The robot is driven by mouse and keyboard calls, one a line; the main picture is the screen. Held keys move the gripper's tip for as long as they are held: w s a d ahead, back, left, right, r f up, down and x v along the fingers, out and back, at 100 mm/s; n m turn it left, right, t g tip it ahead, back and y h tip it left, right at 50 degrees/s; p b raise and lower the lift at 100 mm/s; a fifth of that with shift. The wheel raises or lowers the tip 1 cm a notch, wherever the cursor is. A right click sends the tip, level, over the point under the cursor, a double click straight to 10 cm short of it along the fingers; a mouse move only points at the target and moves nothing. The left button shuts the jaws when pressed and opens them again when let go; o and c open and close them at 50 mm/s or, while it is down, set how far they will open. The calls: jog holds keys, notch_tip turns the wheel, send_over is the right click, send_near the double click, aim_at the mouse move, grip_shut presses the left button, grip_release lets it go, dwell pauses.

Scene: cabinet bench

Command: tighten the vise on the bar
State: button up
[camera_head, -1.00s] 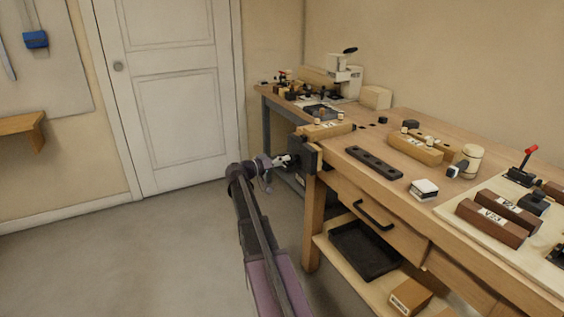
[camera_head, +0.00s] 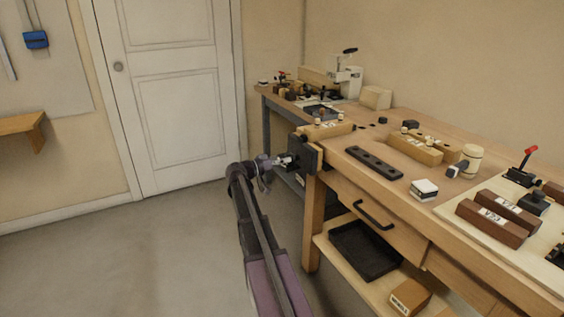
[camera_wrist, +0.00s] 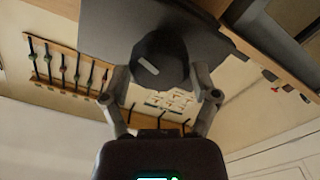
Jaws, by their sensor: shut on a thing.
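The vise (camera_head: 303,150) is a dark block with a wooden jaw on the left front corner of the bench. A pale wooden bar (camera_head: 328,131) with a white label lies on the bench top just behind the vise; I cannot tell how closely the jaws hold it. My gripper (camera_head: 284,162) is at the vise's outer face. In the wrist view its two grey fingers (camera_wrist: 160,88) are shut on a dark round knob (camera_wrist: 160,58) with a pale mark, in front of the vise's dark plate (camera_wrist: 112,28). The bar is not clearly seen in the wrist view.
The wooden bench (camera_head: 335,165) holds a dark bar with holes (camera_head: 374,163), a mallet (camera_head: 467,160) and brown labelled blocks (camera_head: 492,222). A drawer with a dark handle (camera_head: 373,215) and a black tray (camera_head: 365,249) are below. The floor left of my arm is clear.

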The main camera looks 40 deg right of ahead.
jog(key=shift+d+m, duration=0.1)
jog(key=shift+m, duration=0.4)
jog(key=shift+w+m, duration=0.1)
jog(key=shift+m, duration=0.2)
jog(key=shift+m, duration=1.7)
jog(key=shift+d+m, duration=0.1)
jog(key=shift+m, duration=1.4)
